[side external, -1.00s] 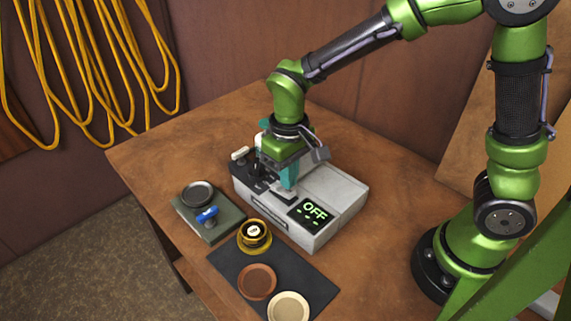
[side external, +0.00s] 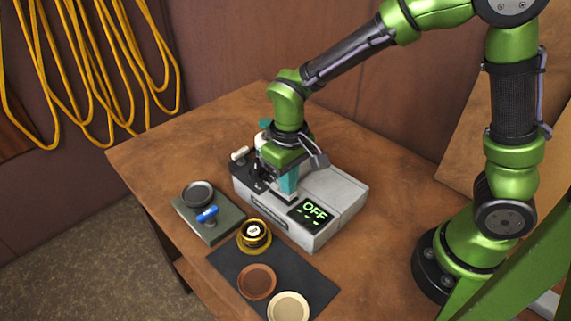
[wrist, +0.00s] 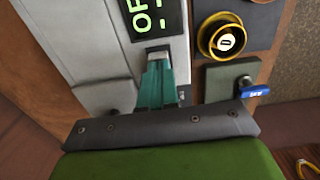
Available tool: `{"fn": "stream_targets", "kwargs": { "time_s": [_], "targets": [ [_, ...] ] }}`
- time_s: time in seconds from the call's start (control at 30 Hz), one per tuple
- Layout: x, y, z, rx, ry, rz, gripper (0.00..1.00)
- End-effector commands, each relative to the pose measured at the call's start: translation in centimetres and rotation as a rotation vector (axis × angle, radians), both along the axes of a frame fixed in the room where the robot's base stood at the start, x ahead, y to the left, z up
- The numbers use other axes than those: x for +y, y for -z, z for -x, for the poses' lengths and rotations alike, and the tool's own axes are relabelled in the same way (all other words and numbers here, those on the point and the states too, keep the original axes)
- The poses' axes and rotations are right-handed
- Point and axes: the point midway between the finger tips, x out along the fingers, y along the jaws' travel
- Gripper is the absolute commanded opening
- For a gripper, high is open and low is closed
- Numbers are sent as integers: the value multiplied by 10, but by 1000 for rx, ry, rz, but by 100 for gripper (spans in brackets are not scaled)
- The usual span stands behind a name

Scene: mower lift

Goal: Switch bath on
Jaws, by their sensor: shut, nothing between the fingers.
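The bath is a light grey box (side external: 335,196) on the wooden table, with a black display (side external: 312,212) that reads OFF in green. The display also shows at the top of the wrist view (wrist: 154,17). My gripper (side external: 288,190) points down over the box, just behind the display, with its teal fingers shut and empty. In the wrist view the fingertips (wrist: 158,58) are at a small dark-edged recess or switch area (wrist: 158,49) beside the display. The fingers cover most of this area, and I cannot tell whether they touch it.
A grey-green plate (side external: 222,228) with a black disc (side external: 198,194) and a blue-handled valve (side external: 207,214) lies left of the box. A dark mat (side external: 228,263) in front holds a yellow-rimmed cup (side external: 254,235), a brown disc (side external: 257,281) and a cream disc (side external: 289,306). The right table area is clear.

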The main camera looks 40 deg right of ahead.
Motion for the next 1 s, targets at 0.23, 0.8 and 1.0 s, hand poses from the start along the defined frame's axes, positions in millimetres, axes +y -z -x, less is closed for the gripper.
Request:
{"fn": "stream_targets", "kwargs": {
  "time_s": [0.23,0.8,1.0],
  "targets": [
    [0,4,0,0,0,0,0],
    [0,-36,0,-2,0,0,0],
    [0,-52,-1,-3,0,-1,0]
  ]
}}
